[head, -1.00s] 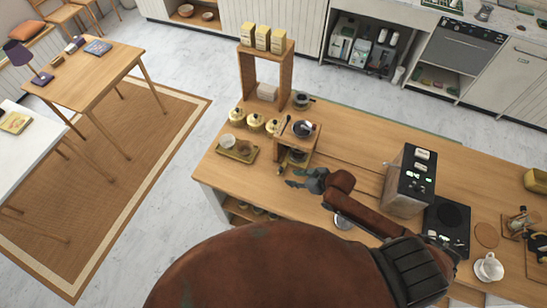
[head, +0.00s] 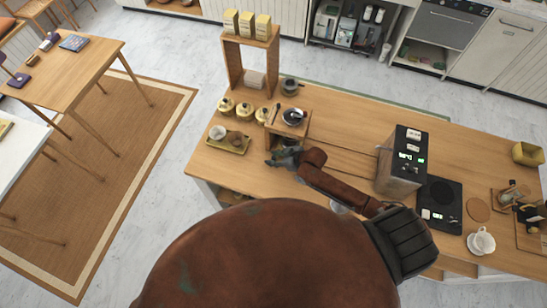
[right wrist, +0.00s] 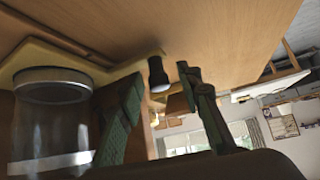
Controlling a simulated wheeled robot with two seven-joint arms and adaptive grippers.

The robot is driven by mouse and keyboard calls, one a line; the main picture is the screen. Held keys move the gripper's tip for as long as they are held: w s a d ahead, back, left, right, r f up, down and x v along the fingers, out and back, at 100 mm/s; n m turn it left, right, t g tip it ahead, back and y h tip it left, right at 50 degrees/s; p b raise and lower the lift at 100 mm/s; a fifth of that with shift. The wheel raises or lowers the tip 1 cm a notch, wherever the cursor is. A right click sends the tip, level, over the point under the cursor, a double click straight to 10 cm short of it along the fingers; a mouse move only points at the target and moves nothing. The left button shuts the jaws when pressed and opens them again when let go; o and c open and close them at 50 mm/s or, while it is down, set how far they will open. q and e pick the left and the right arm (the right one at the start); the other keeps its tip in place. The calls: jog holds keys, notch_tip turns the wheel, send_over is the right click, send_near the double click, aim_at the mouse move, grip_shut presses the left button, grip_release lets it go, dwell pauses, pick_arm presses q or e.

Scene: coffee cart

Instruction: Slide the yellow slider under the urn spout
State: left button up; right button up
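In the right wrist view, which looks upside down, a pale yellow slider (right wrist: 118,68) lies on the wooden counter. A short black knob with a pale tip (right wrist: 157,74) stands at its end. A clear glass vessel (right wrist: 52,130) stands on the slider. My right gripper (right wrist: 160,84) is open, with one green finger on each side of the knob; I cannot tell whether they touch it. In the head view, the right gripper (head: 283,158) is at the front of a small wooden stand (head: 301,131). The slider is hidden there. I cannot make out the urn spout. My left gripper is out of view.
A dark machine (head: 397,165) with a lit panel stands to the right.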

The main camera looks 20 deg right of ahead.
jog(key=c, duration=0.8)
grip_shut()
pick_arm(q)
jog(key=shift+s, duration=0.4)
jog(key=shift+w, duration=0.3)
